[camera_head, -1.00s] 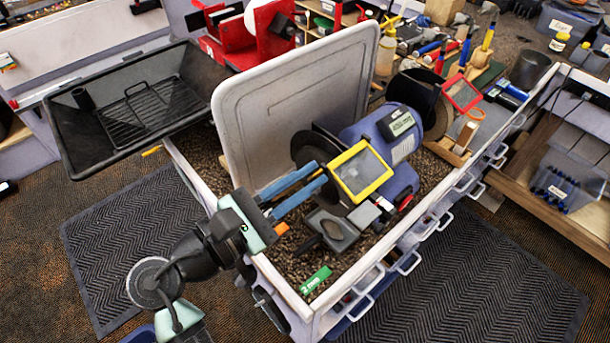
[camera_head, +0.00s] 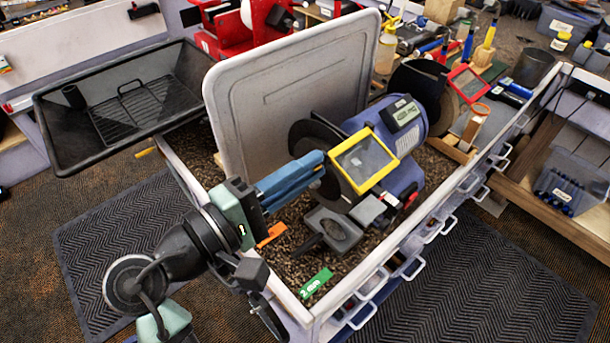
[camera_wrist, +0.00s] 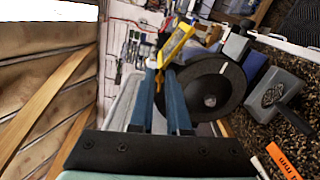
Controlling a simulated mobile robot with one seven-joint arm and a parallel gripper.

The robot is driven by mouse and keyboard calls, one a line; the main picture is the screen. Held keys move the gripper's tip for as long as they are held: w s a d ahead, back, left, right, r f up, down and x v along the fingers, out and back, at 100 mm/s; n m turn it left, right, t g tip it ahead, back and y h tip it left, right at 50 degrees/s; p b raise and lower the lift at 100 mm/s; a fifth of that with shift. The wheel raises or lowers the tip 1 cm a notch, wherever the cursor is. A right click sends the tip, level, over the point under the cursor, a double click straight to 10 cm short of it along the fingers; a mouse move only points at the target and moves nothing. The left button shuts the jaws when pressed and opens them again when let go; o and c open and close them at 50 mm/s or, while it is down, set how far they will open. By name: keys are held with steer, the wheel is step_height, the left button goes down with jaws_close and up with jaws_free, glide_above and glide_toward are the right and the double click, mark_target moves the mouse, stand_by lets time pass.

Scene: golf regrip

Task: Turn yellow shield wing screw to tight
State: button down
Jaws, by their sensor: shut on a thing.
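The yellow-framed shield (camera_head: 377,183) with its clear pane stands in front of the blue bench grinder (camera_head: 408,118), and it also shows in the wrist view (camera_wrist: 177,42). My gripper (camera_head: 318,163) reaches in from the left with its long blue fingers, the tips by the shield's left edge. In the wrist view, the fingertips (camera_wrist: 162,76) are close together just below the shield. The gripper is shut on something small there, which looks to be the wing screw. The screw itself is hidden by the fingertips.
The dark grinding wheel (camera_wrist: 208,88) is right beside my fingers. A grey upright lid (camera_head: 285,85) stands behind them. A grey tool rest (camera_head: 333,229), an orange marker (camera_head: 271,235) and a green block (camera_head: 316,283) are on the gravel bed. A red-framed shield (camera_head: 468,84) is farther right.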

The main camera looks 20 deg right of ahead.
steer(key=shift+f+m+b, duration=0.1)
steer(key=shift+m+b, duration=0.55)
steer(key=shift+m, duration=0.35)
steer(key=c, duration=0.9)
jaws_free()
steer(key=b+v, duration=0.2)
steer(key=v, duration=1.1)
